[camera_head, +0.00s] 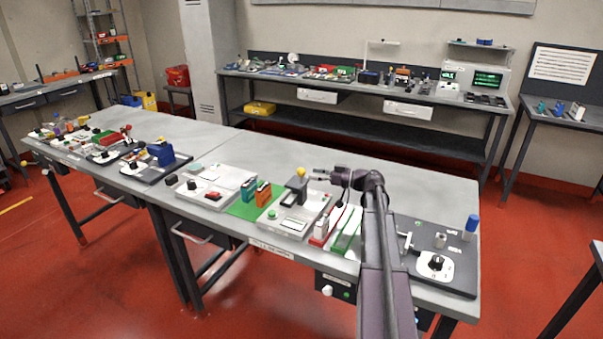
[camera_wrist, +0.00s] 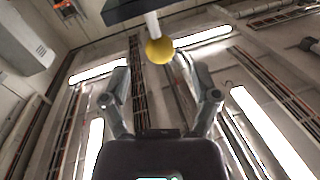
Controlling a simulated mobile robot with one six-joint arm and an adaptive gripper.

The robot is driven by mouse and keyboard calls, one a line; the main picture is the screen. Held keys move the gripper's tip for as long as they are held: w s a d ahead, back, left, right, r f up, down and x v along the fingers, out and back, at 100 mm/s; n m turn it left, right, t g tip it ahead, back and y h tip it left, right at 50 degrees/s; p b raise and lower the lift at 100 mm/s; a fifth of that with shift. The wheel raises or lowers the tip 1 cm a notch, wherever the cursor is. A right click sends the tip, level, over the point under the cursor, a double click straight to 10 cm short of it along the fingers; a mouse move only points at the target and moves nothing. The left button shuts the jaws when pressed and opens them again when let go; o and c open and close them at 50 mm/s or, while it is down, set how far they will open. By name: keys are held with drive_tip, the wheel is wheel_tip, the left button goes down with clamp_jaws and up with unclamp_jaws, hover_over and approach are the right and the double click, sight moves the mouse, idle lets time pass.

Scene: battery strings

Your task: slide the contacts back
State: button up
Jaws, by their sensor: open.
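The word contacts matches no part that I can tell for sure. A pale tester (camera_head: 293,214) on the bench carries a dark raised block (camera_head: 297,184) with a yellow ball knob (camera_head: 300,171) at its top. My gripper (camera_head: 317,174) is just right of this knob, apart from it in the head view. In the wrist view the yellow knob (camera_wrist: 160,51) sits on a pale rod under a dark plate (camera_wrist: 150,9). There my gripper (camera_wrist: 160,75) has its fingers spread apart with nothing between them, and the knob appears just beyond the fingertips.
A dark board (camera_head: 437,262) with a dial and blue-topped post is farther right.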

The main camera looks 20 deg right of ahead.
sight(302, 176)
drive_tip(key=shift+x, duration=2.3)
drive_tip(key=shift+s, duration=0.1)
clamp_jaws()
